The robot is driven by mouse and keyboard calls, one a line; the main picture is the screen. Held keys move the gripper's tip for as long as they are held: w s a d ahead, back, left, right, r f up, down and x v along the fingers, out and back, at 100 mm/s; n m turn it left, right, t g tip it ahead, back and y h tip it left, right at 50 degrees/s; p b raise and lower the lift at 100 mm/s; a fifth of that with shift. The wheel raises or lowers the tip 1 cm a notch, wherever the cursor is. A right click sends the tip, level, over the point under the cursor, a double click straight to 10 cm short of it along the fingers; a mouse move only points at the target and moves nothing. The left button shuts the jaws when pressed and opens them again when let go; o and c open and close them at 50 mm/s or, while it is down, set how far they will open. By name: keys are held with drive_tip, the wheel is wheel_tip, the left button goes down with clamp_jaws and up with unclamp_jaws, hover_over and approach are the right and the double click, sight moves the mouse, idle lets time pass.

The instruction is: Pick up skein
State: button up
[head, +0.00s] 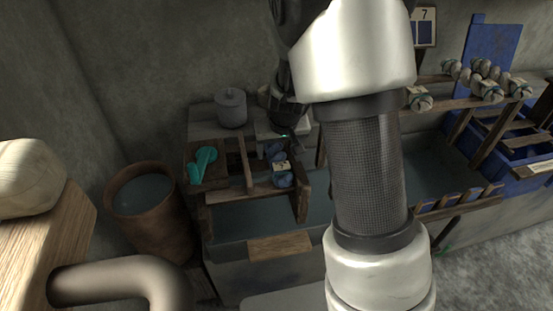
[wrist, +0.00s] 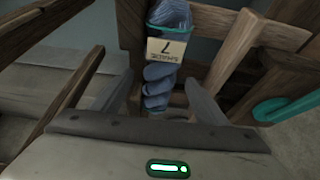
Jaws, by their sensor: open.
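The blue skein (wrist: 167,80) hangs by a wooden rail in the wrist view, twisted, with a cream tag reading "SHADE 7" and a teal tie. In the head view the skein (head: 284,180) sits in a small wooden frame above a vat, its cream tag facing me. My gripper (wrist: 160,90) is open, its two grey fingers apart on either side of the skein's lower part. The wrist view does not show clearly whether they touch it. In the head view my gripper (head: 288,134) is dark and partly lost against the frame.
A teal crank (head: 202,163) stands left of the skein. A wooden tub (head: 122,202) of liquid and a grey lidded pot (head: 230,108) are nearby. The vat's front board (head: 280,246) lies below. Pale skeins (head: 487,90) rest on rails at right, beside a blue panel (head: 490,50).

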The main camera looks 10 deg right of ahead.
drive_tip(key=shift+x, duration=1)
drive_tip(key=shift+c, duration=0.2)
